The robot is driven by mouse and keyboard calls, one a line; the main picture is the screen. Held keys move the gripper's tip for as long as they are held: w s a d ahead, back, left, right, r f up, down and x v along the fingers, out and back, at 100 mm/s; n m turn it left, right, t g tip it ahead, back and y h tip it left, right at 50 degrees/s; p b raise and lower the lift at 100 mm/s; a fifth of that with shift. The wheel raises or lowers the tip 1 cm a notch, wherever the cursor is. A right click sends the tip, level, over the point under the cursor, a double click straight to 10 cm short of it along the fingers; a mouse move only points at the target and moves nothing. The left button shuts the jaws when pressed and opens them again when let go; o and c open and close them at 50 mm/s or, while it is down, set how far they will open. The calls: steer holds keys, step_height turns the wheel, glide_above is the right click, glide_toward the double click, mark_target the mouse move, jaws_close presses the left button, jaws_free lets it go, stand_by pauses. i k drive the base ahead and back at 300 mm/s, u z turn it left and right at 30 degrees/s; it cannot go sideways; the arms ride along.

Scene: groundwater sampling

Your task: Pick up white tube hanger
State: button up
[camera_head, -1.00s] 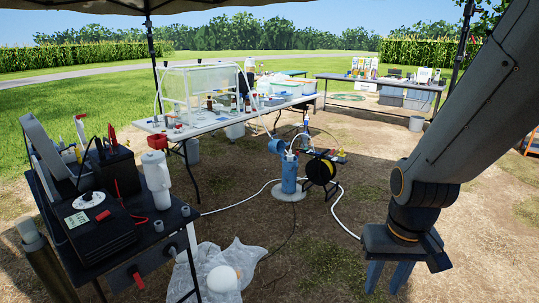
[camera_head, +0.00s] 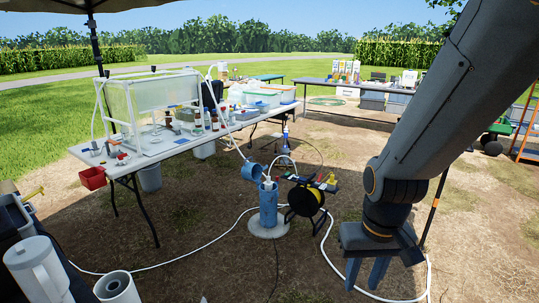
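I cannot pick out a white tube hanger for certain. A white tube frame (camera_head: 137,128) around a clear box stands on the left end of the long white table, and thin white tubing curves at its left side. My gripper (camera_head: 366,276) hangs at the lower right, pointing down, its two blue-grey fingers apart with nothing seen between them. It is in front of and to the right of the table, well away from it, over the dirt ground.
A blue wellhead (camera_head: 268,203) and a black-yellow reel (camera_head: 305,199) stand on the dirt ahead, with white hose (camera_head: 225,232) around them. A white jug (camera_head: 38,268) sits at the lower left edge. A red bin (camera_head: 92,178) hangs by the table's left end. Open dirt lies to the right.

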mark_target(268, 182)
steer(key=i, duration=2.55)
steer(key=u, duration=1.85)
steer(key=i, duration=0.65)
steer(key=z, duration=1.75)
